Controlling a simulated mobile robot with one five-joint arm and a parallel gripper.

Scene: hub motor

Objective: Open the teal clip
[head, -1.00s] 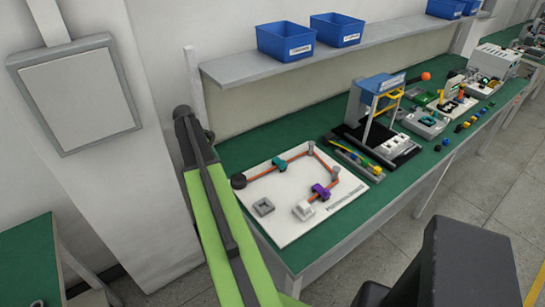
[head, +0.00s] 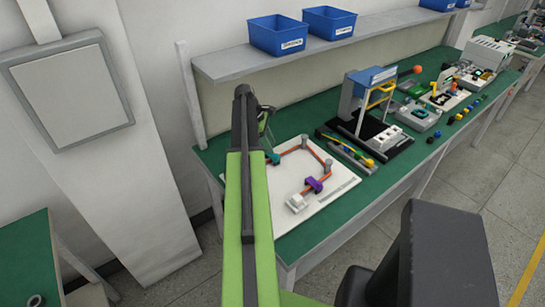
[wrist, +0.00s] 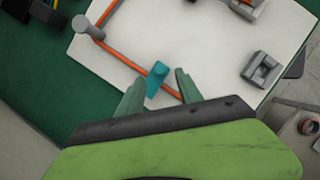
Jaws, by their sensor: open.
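The teal clip (head: 274,158) sits on the orange cable (head: 291,151) at the left side of the white board (head: 338,184). In the wrist view, the teal clip (wrist: 155,80) stands between and slightly beyond my two green fingers. My gripper (wrist: 161,86) is open, with one finger on each side of the clip and no clear contact visible. In the head view, my gripper (head: 265,122) hangs above the board's left part, mostly hidden behind my arm. Whether the clip is latched cannot be told.
A purple clip (head: 314,185) sits on the cable near a white connector block (head: 298,202). A grey post (wrist: 84,26) and a grey square socket (wrist: 262,69) stand on the board. A black device with a blue top (head: 370,78) stands to the right. Blue bins (head: 279,35) are on the shelf.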

